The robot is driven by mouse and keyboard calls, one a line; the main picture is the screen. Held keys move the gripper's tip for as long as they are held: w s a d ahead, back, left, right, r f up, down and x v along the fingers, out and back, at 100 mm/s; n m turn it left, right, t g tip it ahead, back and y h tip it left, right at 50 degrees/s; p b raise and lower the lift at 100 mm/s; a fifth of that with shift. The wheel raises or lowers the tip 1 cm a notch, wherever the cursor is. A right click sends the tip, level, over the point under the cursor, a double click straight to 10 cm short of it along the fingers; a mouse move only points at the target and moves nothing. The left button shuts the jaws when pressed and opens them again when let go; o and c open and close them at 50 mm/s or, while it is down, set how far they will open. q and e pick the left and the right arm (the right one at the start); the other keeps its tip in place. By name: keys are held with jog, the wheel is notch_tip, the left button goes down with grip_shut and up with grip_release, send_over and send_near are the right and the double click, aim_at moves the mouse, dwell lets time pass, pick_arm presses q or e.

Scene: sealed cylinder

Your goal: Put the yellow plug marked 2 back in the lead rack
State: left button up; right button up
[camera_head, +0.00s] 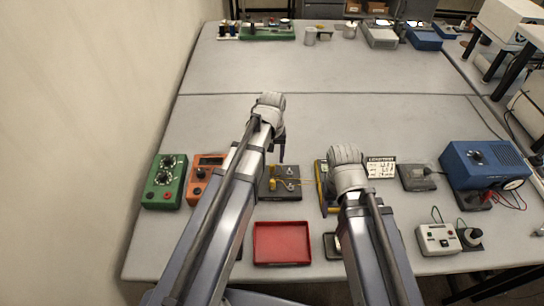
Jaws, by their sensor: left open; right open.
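A dark box (281,195) sits in the middle of the table with pale round fittings on top. A small yellow piece (272,184), perhaps the yellow plug, stands at its left side, and a thin yellow lead runs to the right. No number is legible. My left gripper (278,154) is open, above and behind this box, apart from the yellow piece. My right gripper (346,178) is over a yellow-edged device (321,184); its fingers are mostly hidden by my wrist. I cannot tell which thing is the lead rack.
An empty red tray (282,243) lies in front. A blue supply (485,165) and a white box (438,239) stand right.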

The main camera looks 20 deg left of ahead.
pick_arm(q)
jog(key=shift+r+p, duration=1.05)
jog(key=shift+r, duration=0.5)
pick_arm(e)
notch_tip(320, 180, up, 3)
jog(key=shift+r, duration=0.1)
